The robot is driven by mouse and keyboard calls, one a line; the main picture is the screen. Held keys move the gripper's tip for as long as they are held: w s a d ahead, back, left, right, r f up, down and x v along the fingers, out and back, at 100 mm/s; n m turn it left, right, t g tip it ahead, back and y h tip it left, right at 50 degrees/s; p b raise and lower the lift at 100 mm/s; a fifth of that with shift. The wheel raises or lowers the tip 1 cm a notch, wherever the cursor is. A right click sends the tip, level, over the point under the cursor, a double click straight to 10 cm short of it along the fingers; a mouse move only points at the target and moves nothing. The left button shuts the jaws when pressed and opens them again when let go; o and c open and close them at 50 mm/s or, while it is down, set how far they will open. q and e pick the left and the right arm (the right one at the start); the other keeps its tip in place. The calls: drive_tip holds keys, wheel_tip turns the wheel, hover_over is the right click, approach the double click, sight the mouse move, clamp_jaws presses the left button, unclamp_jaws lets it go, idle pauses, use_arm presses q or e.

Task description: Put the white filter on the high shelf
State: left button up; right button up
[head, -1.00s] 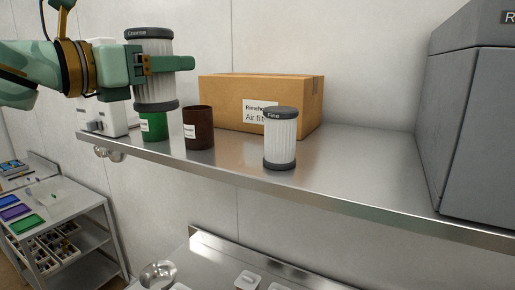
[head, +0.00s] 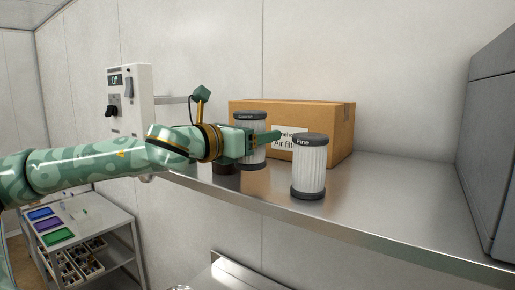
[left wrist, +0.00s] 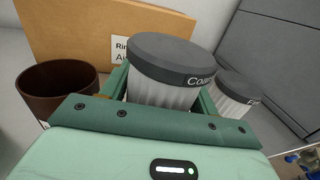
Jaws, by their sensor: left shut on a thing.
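A white pleated filter with dark grey caps, its lid marked "Coarse" (head: 252,157), is upright between the fingers of my left gripper (head: 262,139). The gripper is shut on it from the left. The filter's dark lid fills the middle of the left wrist view (left wrist: 170,55). Its base is at about the surface of the high steel shelf (head: 410,205); I cannot tell whether it touches. A similar white filter marked "Fine" (head: 309,172) stands on the shelf, nearer and to the right; it also shows in the left wrist view (left wrist: 236,100). My right gripper is out of view.
A cardboard box (head: 338,125) stands close behind both filters. A brown cup (left wrist: 58,92) is left of the held filter, mostly hidden by my arm in the head view. A grey cabinet (head: 488,160) stands at the right. The shelf between the Fine filter and cabinet is clear.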

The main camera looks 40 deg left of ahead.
sight(258, 151)
use_arm(q)
drive_tip(key=shift+w+f, duration=0.15)
drive_tip(key=shift+f, duration=0.3)
wheel_tip(258, 151, down, 3)
drive_tip(key=shift+r+b, duration=0.15)
drive_tip(key=shift+b, duration=0.55)
drive_tip(key=shift+w, duration=0.15)
drive_tip(key=o, duration=0.7)
drive_tip(key=shift+f, duration=0.2)
drive_tip(key=shift+c, duration=0.2)
drive_tip(key=o, duration=0.3)
drive_tip(key=shift+o, duration=0.2)
